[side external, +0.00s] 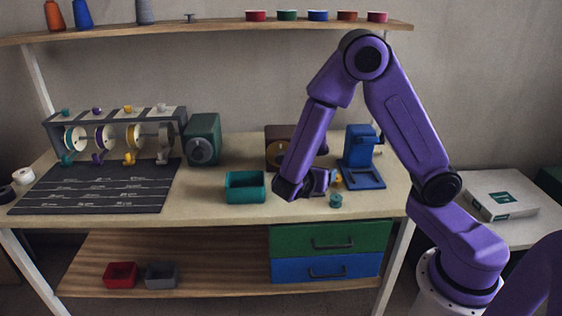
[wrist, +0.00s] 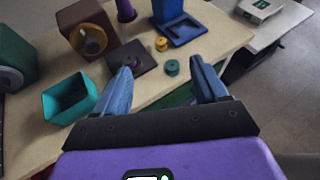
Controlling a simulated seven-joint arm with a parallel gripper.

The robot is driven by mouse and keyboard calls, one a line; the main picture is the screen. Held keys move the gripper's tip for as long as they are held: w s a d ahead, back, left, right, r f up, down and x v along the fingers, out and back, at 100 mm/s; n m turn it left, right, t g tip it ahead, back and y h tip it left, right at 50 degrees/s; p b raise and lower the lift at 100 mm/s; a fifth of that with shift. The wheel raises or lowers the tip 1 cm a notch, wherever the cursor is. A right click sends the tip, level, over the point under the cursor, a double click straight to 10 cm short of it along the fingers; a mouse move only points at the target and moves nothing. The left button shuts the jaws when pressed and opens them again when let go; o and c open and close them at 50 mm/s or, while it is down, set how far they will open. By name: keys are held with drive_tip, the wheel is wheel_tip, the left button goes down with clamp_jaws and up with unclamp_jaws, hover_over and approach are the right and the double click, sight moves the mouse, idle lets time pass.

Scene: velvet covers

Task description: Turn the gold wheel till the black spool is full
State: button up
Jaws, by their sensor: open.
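A gold ring-shaped wheel (wrist: 94,41) is on the front of a brown box (wrist: 82,24) in the wrist view. The brown box (side external: 277,133) also shows in the side view, partly hidden by my arm. My gripper (wrist: 160,66) is open and empty, with its blue fingers spread. It is in front of and to the right of the brown box, apart from the wheel. A dark plate (wrist: 119,66) with a small purple piece lies near the left finger. I cannot clearly make out the black spool.
A teal open box (side external: 245,188) stands left of my gripper. A blue stand (side external: 364,160) is to the right. A yellow spool (wrist: 161,44) and a teal spool (wrist: 172,67) lie nearby. A green box (side external: 203,138) and spool rack (side external: 60,122) are farther left.

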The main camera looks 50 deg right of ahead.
drive_tip(key=w+d+f+n+t+h, duration=0.25)
drive_tip(key=w+f+n+t, duration=0.2)
drive_tip(key=w+n, duration=0.35)
drive_tip(key=n+t+y, duration=0.2)
drive_tip(key=n+t, duration=0.3)
drive_tip(key=n, duration=0.2)
approach(281, 157)
drive_tip(key=shift+n, duration=0.3)
drive_tip(key=x, duration=0.3)
drive_tip(key=f+x, duration=0.1)
drive_tip(key=x, duration=0.6)
drive_tip(key=shift+d+f, duration=0.1)
drive_tip(key=shift+f, duration=0.1)
drive_tip(key=c, duration=1.1)
